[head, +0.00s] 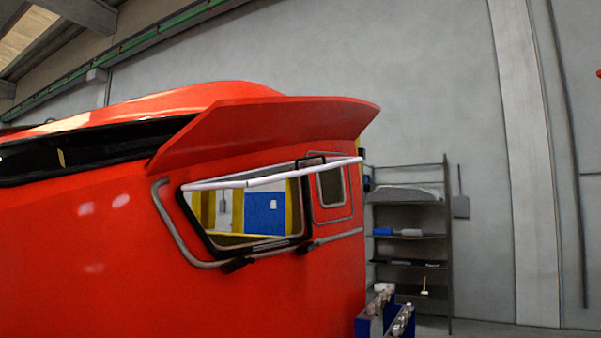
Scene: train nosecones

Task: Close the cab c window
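The orange-red train cab (105,225) fills the left and middle of the head view. Its side window has a black frame (262,247), wider than tall. Yellow posts and a blue panel show within the frame; I cannot tell whether through an opening or glass. A pale bar (265,180) slants across the window's top edge and reaches right to the cab's edge. A small black piece (311,162) rises at the frame's upper right corner. How far the window is open is unclear. Neither of my grippers is in view.
A grey handrail (172,222) curves around the window's left and lower sides. A smaller window (331,187) sits to its right. An orange overhang (265,125) juts out above. A metal shelf (408,237) and a blue rack (385,318) stand right of the cab.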

